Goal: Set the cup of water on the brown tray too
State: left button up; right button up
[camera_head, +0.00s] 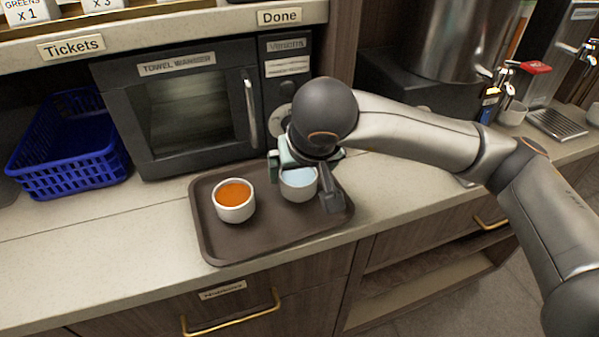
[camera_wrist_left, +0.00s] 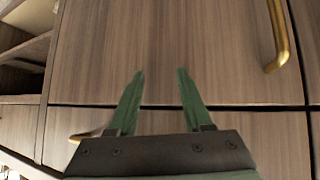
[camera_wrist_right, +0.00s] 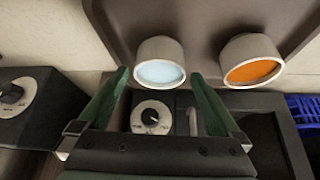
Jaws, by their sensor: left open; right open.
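The cup of water (camera_head: 298,186), white with pale blue water, stands upright on the right part of the brown tray (camera_head: 272,228). A white cup of orange liquid (camera_head: 234,203) stands on the tray's left part. My right gripper (camera_head: 303,180) is at the water cup with its fingers open. In the right wrist view the water cup (camera_wrist_right: 160,66) sits between and just beyond the open fingertips (camera_wrist_right: 160,74), with no clear contact. The orange cup (camera_wrist_right: 250,62) is to the right there. My left gripper (camera_wrist_left: 160,72) is open and empty, facing wooden cabinet fronts.
A towel warmer (camera_head: 180,105) stands right behind the tray. A blue basket (camera_head: 68,145) is on the counter at left. A large metal urn (camera_head: 465,40) and a drink tap with drip grate (camera_head: 556,123) are at right. The counter left of the tray is clear.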

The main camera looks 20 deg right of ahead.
pick_arm(q)
jog(key=shift+s+a+f+p, duration=0.2)
jog(key=shift+s+a+p, duration=0.1)
jog(key=shift+s, duration=0.1)
pick_arm(e)
jog(key=v, duration=0.9)
jog(key=shift+s+r, duration=0.15)
jog(key=shift+r, duration=0.1)
pick_arm(q)
jog(key=shift+w+r, duration=0.1)
